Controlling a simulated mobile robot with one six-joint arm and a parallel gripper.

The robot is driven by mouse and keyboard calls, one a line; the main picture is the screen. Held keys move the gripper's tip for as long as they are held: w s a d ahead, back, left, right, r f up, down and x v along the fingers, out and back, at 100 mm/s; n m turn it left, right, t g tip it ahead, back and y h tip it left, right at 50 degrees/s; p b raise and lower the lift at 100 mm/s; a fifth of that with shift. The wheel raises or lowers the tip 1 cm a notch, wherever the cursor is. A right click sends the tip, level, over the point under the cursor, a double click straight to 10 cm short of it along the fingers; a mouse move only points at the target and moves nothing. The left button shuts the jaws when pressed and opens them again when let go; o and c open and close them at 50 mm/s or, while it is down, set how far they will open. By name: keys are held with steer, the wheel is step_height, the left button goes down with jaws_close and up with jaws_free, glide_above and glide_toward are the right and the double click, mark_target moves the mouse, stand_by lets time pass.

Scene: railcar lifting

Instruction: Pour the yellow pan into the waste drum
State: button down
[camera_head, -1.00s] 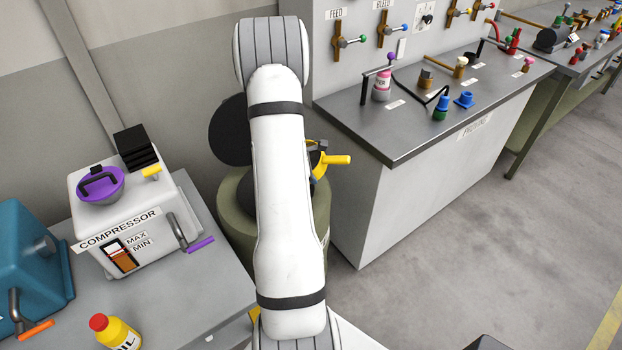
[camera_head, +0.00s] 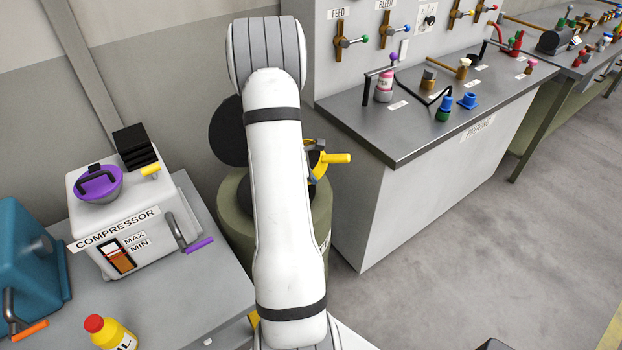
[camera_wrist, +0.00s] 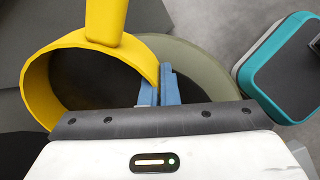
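The yellow pan (camera_head: 322,167) shows only in part to the right of my arm in the head view, with its stub handle pointing right. In the wrist view the pan (camera_wrist: 40,85) is a yellow ring-shaped wall around a dark inside. My gripper (camera_wrist: 160,84) has its blue fingers closed on either side of the pan's wall. The olive waste drum (camera_head: 237,215) stands below the pan, mostly hidden by my arm. Its rounded olive top (camera_wrist: 200,62) lies behind the pan in the wrist view. Whether anything is leaving the pan cannot be seen.
A black round disc (camera_head: 228,132) stands upright behind the drum. The compressor (camera_head: 130,215) and an oil bottle (camera_head: 110,332) are on the left bench. A grey proving bench (camera_head: 395,190) stands close on the right. Open floor lies at the lower right.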

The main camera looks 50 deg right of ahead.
steer(key=shift+w+a+r+g+h+b, duration=0.3)
steer(key=shift+a+h+b, duration=0.35)
steer(key=shift+b, duration=1.25)
steer(key=shift+w+a+r+g+h+b, duration=0.15)
steer(key=shift+r+g+h+b, duration=0.25)
steer(key=shift+h+b, duration=1)
steer(key=shift+a+r+g+h+b, duration=0.15)
steer(key=shift+r+g+h+b, duration=0.25)
steer(key=shift+b, duration=1.8)
steer(key=shift+w+a+g+h+b, duration=0.15)
steer(key=shift+a+g+h+b, duration=0.25)
steer(key=shift+h+b, duration=0.9)
steer(key=shift+w+a+g+h+b, duration=0.15)
steer(key=shift+a+g+h+b, duration=0.25)
steer(key=shift+b, duration=1.6)
